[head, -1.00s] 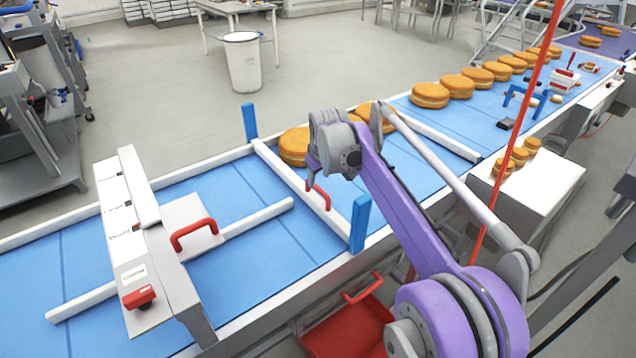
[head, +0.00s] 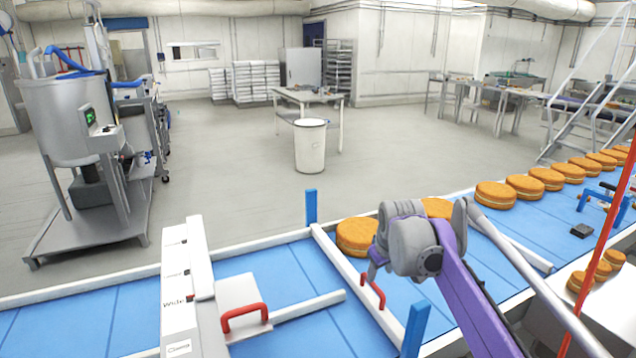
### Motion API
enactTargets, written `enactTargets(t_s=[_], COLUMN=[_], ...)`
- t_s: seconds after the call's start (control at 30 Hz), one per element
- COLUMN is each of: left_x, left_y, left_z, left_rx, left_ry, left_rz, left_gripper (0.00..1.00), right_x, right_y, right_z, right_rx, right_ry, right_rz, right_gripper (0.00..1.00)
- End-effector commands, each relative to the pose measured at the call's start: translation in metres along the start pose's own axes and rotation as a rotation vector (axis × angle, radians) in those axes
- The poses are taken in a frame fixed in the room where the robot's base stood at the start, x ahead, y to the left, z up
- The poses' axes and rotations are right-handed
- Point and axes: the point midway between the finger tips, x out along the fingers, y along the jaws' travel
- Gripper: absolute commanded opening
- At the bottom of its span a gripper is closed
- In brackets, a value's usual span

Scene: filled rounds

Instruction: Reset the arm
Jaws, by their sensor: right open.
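My right arm comes in from the bottom right, with a purple link and a grey wrist. My right gripper (head: 374,272) is at the end of this wrist, low over the blue conveyor (head: 120,310), beside the white crossbar with a red handle (head: 372,290). The wrist hides most of its fingers, and I see nothing held in it. An orange-brown filled round (head: 355,238) lies on the belt just behind the wrist. Another round (head: 437,208) is partly hidden by the wrist. My left gripper is not in view.
A white guide box with a red handle (head: 245,316) spans the belt at the left. Blue posts (head: 311,207) stand at the crossbar's ends. Several rounds (head: 495,195) line the belt at the right. A red pole (head: 605,235) rises at the right. A white bin (head: 310,146) stands on open floor.

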Motion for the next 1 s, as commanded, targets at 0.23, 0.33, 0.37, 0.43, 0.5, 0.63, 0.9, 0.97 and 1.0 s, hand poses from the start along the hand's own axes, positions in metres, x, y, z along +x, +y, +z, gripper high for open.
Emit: enactTargets(t_s=[0.23, 0.33, 0.37, 0.43, 0.5, 0.63, 0.9, 0.97, 1.0], left_x=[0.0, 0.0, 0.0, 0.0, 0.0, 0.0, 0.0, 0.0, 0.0], left_y=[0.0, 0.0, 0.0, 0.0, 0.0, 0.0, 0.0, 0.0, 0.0], left_z=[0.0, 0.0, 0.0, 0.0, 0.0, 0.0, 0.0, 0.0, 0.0], left_rx=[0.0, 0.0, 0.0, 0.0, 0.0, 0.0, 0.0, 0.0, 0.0], left_ry=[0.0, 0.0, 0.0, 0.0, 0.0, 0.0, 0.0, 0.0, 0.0], left_rz=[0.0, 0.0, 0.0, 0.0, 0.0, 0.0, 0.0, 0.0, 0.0], left_gripper=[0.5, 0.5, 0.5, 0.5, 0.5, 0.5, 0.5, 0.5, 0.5], right_x=[-0.024, -0.026, -0.026, -0.023, -0.018, -0.005, 0.011, 0.012, 0.012], right_y=[-0.044, -0.065, -0.072, -0.087, -0.103, -0.128, -0.151, -0.151, -0.151], right_z=[0.097, 0.145, 0.16, 0.195, 0.231, 0.288, 0.341, 0.343, 0.343], right_rx=[0.117, 0.17, 0.186, 0.223, 0.258, 0.314, 0.368, 0.37, 0.371], right_ry=[0.017, 0.024, 0.026, 0.031, 0.036, 0.042, 0.049, 0.049, 0.049], right_rz=[-0.007, -0.011, -0.012, -0.014, -0.017, -0.021, -0.026, -0.027, -0.027], right_gripper=[0.5, 0.5, 0.5, 0.5, 0.5, 0.5, 0.5, 0.5, 0.5])
